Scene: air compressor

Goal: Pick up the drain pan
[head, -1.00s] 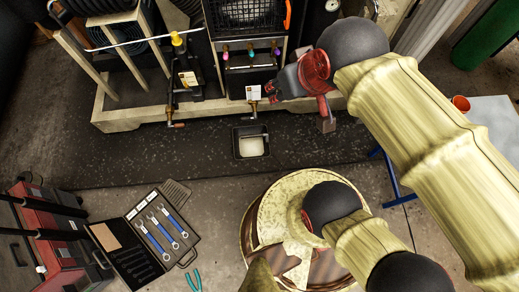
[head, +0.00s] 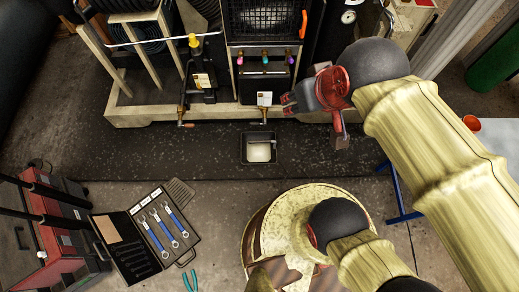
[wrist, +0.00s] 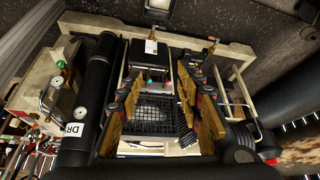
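The drain pan (head: 247,150) is a small black square tray with pale liquid in it. It lies on the dark mat, below the drain valve (head: 264,115) at the front of the compressor. My gripper (head: 288,104) is above and to the right of the pan in the head view, apart from it. In the wrist view the two fingers (wrist: 160,100) are spread with nothing held between them. The pan also shows at the top edge of the wrist view (wrist: 158,5), partly cut off.
The compressor's wooden skid (head: 130,116) stands just behind the pan. An open wrench case (head: 128,262) and a red toolbox (head: 75,240) are at lower left. A blue-legged table (head: 492,135) is at right. The mat around the pan is clear.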

